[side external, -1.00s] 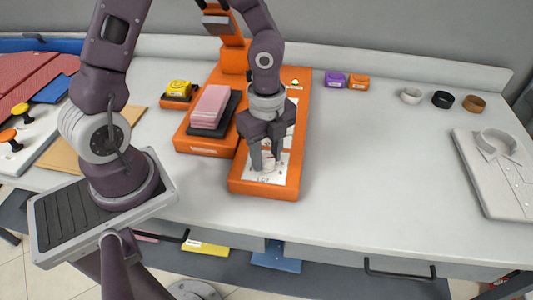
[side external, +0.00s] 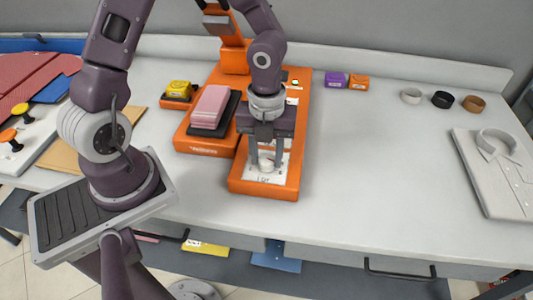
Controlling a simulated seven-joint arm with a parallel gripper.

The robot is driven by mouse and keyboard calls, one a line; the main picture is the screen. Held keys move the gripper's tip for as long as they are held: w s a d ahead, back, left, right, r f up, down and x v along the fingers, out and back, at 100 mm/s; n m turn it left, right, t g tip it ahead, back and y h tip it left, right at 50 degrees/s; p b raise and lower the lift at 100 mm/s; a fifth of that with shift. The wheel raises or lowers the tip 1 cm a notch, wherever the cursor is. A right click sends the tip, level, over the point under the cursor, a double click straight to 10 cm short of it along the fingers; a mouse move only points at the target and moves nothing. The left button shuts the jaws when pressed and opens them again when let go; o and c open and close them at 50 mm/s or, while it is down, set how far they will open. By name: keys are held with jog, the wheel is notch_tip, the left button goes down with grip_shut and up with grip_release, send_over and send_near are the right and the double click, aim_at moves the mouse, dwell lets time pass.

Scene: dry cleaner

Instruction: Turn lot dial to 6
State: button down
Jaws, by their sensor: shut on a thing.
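The lot dial (side external: 266,165) is a small pale knob on the white face plate (side external: 284,174) at the front of an orange machine (side external: 236,178). My gripper (side external: 266,162) points down over the plate, with its two fingers on the left and right of the dial, shut on it. The fingers hide part of the dial and its markings. The number it points to is too small to read.
Pink tags (side external: 210,104) sit on a black pad left of my gripper. A yellow block (side external: 179,88) stands behind them. Purple (side external: 334,80) and orange (side external: 359,82) blocks, several rings and a folded shirt (side external: 492,175) lie to the right.

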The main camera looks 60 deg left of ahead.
aim_at(267, 158)
jog(key=shift+m, duration=0.3)
jog(key=c, duration=0.9)
grip_release()
jog(key=shift+r, duration=0.15)
notch_tip(267, 158, up, 7)
jog(key=shift+f, duration=0.1)
